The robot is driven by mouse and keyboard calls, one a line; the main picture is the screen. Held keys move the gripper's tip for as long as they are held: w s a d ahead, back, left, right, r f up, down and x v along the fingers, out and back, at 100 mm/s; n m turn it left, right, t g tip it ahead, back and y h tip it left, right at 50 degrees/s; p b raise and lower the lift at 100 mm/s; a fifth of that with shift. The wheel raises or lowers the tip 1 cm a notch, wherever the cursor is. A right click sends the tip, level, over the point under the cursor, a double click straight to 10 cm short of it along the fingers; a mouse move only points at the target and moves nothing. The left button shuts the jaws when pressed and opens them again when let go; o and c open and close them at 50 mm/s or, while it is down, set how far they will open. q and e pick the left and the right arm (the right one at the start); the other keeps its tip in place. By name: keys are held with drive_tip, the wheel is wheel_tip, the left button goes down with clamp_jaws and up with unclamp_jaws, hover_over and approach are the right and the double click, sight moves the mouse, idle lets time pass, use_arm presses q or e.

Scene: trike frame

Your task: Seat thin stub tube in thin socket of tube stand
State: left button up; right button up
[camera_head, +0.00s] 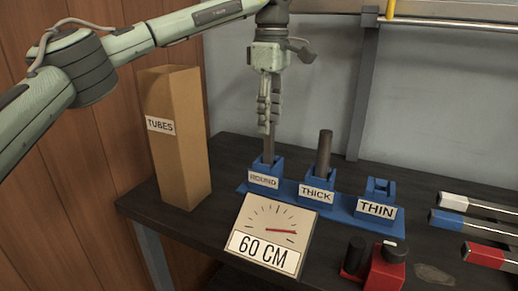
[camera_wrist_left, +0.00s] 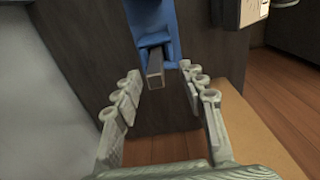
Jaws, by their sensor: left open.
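The blue tube stand (camera_head: 338,213) lies on the dark table with labelled sockets in a row. The thin socket (camera_head: 379,190), at the right end, is empty. A slim grey stub tube (camera_head: 268,150) stands upright in the left socket, whose label looks like "ROUND". A thicker dark tube (camera_head: 324,152) stands in the socket marked THICK. My left gripper (camera_head: 267,126) points down right above the slim tube. In the left wrist view my left gripper (camera_wrist_left: 160,75) is open, with the square end of the slim tube (camera_wrist_left: 155,70) between its fingertips, apart from both. My right gripper is out of view.
A tall cardboard box (camera_head: 180,140) marked TUBES stands left of the stand. A 60 CM dial sign (camera_head: 270,236) is in front. A red device (camera_head: 385,268) with a black knob sits front right. Several coloured-ended tubes (camera_head: 485,257) lie at the right. A grey post (camera_head: 362,85) rises behind.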

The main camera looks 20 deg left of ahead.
sight(269, 146)
use_arm(q)
drive_tip(key=f, duration=0.7)
drive_tip(key=shift+w+a+f+p, duration=0.15)
drive_tip(key=shift+w+f+p, duration=0.05)
drive_tip(key=shift+w+p, duration=0.15)
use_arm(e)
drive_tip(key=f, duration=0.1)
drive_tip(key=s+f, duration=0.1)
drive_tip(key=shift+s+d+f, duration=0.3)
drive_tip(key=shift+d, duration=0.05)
use_arm(q)
drive_tip(key=shift+c, duration=0.3)
clamp_jaws()
